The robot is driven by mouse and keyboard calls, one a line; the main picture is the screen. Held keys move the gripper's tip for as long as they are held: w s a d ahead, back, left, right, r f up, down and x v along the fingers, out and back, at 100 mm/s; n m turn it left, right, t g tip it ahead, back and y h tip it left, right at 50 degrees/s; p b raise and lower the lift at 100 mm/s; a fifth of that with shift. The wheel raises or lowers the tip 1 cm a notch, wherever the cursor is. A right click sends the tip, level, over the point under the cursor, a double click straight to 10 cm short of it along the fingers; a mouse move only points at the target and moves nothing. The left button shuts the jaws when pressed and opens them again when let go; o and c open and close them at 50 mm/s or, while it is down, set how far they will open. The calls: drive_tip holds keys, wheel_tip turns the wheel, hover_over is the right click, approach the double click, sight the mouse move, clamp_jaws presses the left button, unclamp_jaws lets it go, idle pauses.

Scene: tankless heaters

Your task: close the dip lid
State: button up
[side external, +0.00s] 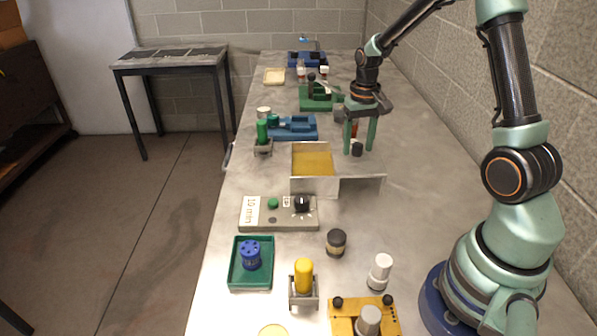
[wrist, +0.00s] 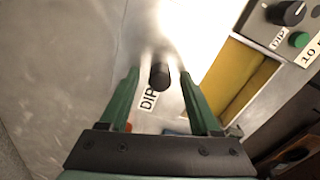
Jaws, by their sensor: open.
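The dip tank (side external: 315,186) is a grey metal box with yellow contents (side external: 313,161), which show uncovered; they also appear in the wrist view (wrist: 222,72). The dip lid (side external: 368,177) is a flat grey plate with a black knob (side external: 357,149), lying to the right of the opening. In the wrist view the knob (wrist: 160,76) stands beside a "DIP" label (wrist: 148,99). My gripper (side external: 359,152) is open, its green fingers pointing down, one on each side of the knob. In the wrist view a gap shows on both sides of the knob.
A control box (side external: 278,221) with a black dial and green button stands in front of the tank. A dark round jar (side external: 336,242) is nearer. The bench right of the lid is clear.

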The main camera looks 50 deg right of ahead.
clamp_jaws()
drive_tip(key=shift+r, duration=0.1)
idle(1.2)
